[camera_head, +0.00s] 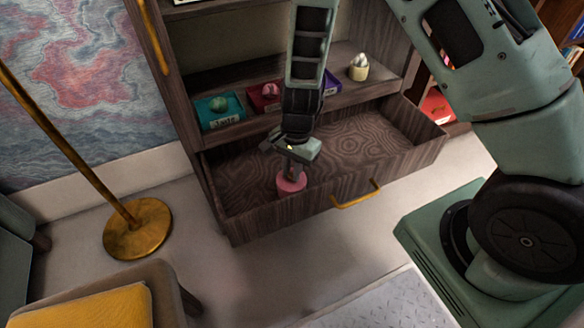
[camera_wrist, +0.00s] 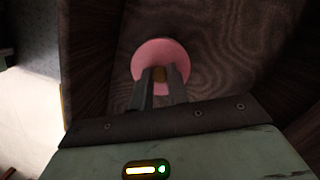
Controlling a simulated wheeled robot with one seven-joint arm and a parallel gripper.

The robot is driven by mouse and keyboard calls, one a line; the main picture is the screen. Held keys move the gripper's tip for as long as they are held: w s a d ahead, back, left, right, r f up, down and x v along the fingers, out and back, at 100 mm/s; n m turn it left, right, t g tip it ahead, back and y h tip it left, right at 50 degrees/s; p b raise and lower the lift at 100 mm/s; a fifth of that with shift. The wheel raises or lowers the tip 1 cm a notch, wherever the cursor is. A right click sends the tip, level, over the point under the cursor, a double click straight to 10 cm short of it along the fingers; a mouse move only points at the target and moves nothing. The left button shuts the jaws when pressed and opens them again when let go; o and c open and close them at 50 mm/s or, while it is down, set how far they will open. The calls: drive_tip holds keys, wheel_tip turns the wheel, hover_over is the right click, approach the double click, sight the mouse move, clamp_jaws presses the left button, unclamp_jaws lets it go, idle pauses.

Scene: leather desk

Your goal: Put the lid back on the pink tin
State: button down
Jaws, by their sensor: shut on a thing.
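The pink tin (camera_head: 291,186) stands in the open wooden drawer, near its front wall. In the wrist view a round pink top (camera_wrist: 150,52) fills the space just beyond my fingers, with a small brass-coloured knob (camera_wrist: 159,74) between the fingertips. My gripper (camera_head: 290,172) points down at the top of the tin, and in the wrist view (camera_wrist: 160,76) its two fingers are shut on the knob. I cannot tell whether the pink top is a lid seated on the tin or held just above it, as my gripper covers part of it.
The open drawer (camera_head: 345,137) is otherwise bare, with a brass handle (camera_head: 356,196) on its front. The shelf above holds a teal box (camera_head: 220,110), a red box (camera_head: 264,97) and a cup with an egg-shaped thing (camera_head: 358,67). A brass lamp base (camera_head: 138,228) stands at left.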

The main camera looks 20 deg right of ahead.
idle(0.3)
drive_tip(key=c, duration=0.8)
unclamp_jaws()
drive_tip(key=shift+r, duration=0.15)
drive_tip(key=shift+r+p, duration=3.4)
drive_tip(key=shift+p, duration=0.25)
clamp_jaws()
